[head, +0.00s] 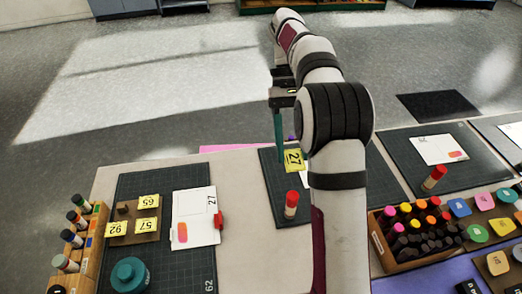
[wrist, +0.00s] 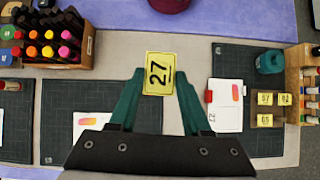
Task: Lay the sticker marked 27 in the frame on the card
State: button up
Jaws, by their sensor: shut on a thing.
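My gripper (head: 282,143) is shut on the yellow sticker marked 27 (head: 294,161), held up above the middle dark mat; the sticker also shows between the fingers in the wrist view (wrist: 158,74). A white card marked 27 (head: 193,232) lies on the left dark mat, to the left of my gripper. It carries an orange-red patch, a thin outlined area and a red piece at its edge. In the wrist view the card (wrist: 227,120) lies right of my gripper. The frame's outline is too faint to tell exactly.
A brown block (head: 119,240) beside the card holds yellow stickers 65, 57 and 92. A teal round container (head: 130,275) stands in front. A red-capped stick (head: 291,204) stands on the middle mat. A wooden rack (head: 85,255) is far left; a marker crate (head: 387,258) is at right.

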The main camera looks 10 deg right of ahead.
jog(key=shift+s+d+r, duration=0.6)
jog(key=shift+d+r, duration=0.1)
jog(key=shift+d, duration=0.2)
jog(key=shift+s+n, duration=0.2)
jog(key=shift+n, duration=0.1)
jog(key=w+a+f+m+t+y, duration=0.2)
jog(key=w+a+f+m+t, duration=0.3)
jog(key=a+m, duration=0.5)
jog(key=w+a+f+m+t+y, duration=0.25)
jog(key=a+f+m, duration=0.4)
jog(key=a, duration=0.55)
jog(key=w+a+f+m+t+y, duration=0.1)
jog(key=w+a+f+m+t, duration=0.4)
jog(key=a+m, duration=0.55)
jog(key=s+d+f+m+h, duration=0.1)
jog(key=m+h, duration=0.1)
jog(key=m, duration=0.1)
jog(key=s+d+f+m+t+h, duration=0.1)
jog(key=s+d+f+m, duration=0.1)
jog(key=m, duration=0.1)
jog(key=s+d+f+m+h, duration=0.1)
jog(key=d+m+h, duration=0.1)
jog(key=shift+s+d+f+m+t+h, duration=0.15)
jog(key=shift+m+t+h, duration=0.1)
jog(key=shift+m+h, duration=0.15)
notch_tip(320, 180, down, 3)
jog(key=shift+f, duration=0.75)
jog(key=shift+f, duration=0.25)
